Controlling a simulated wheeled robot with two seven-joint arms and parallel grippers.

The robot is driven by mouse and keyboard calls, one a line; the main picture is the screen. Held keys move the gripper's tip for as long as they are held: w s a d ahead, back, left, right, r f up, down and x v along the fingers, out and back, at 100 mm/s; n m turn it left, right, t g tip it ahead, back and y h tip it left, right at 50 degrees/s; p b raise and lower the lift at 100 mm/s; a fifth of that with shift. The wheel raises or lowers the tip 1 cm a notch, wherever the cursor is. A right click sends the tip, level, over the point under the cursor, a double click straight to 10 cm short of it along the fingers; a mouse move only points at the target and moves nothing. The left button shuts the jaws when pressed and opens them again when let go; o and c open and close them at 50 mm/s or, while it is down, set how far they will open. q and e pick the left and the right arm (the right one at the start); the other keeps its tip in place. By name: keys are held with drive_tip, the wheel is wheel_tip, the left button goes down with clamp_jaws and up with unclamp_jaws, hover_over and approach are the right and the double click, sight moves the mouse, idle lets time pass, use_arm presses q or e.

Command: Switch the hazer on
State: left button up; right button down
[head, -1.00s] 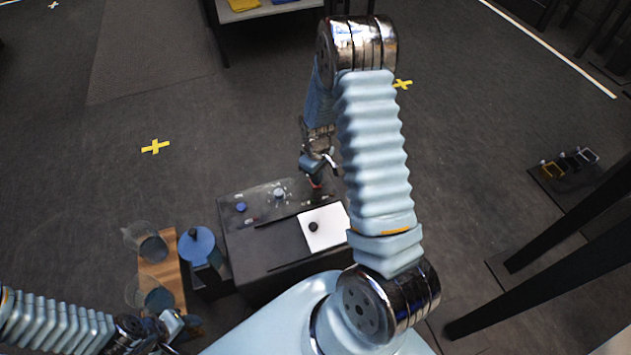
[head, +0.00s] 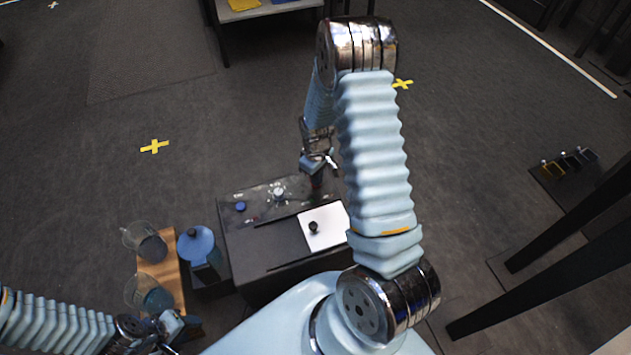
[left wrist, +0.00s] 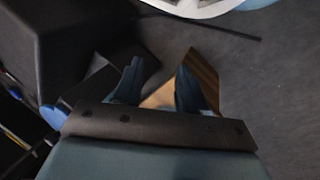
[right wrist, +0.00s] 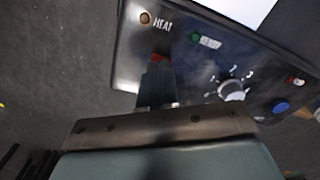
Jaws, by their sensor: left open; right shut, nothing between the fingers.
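The hazer is a dark box (head: 285,262) with a control panel on its far top edge. In the right wrist view, the panel (right wrist: 185,75) has an amber lamp (right wrist: 145,18) marked HEAT, a green lamp (right wrist: 196,37), a white dial (right wrist: 231,90), a blue button (right wrist: 281,107) and a small red switch (right wrist: 295,81). My right gripper (right wrist: 156,68) is shut and empty, its tips over a red part (right wrist: 159,57) near HEAT, mostly hidden; touching or not, I cannot tell. It also shows in the head view (head: 317,178). My left gripper (head: 178,335) is open and empty, low at left.
A white sheet (head: 332,235) with a black knob (head: 313,227) lies on the box. My right arm hides the box's right side.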

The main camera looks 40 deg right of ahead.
drive_tip(key=shift+f+b, duration=0.4)
drive_tip(key=shift+f, duration=0.15)
drive_tip(key=shift+r, duration=0.1)
drive_tip(key=shift+r+p, duration=2.55)
drive_tip(key=shift+r, duration=0.95)
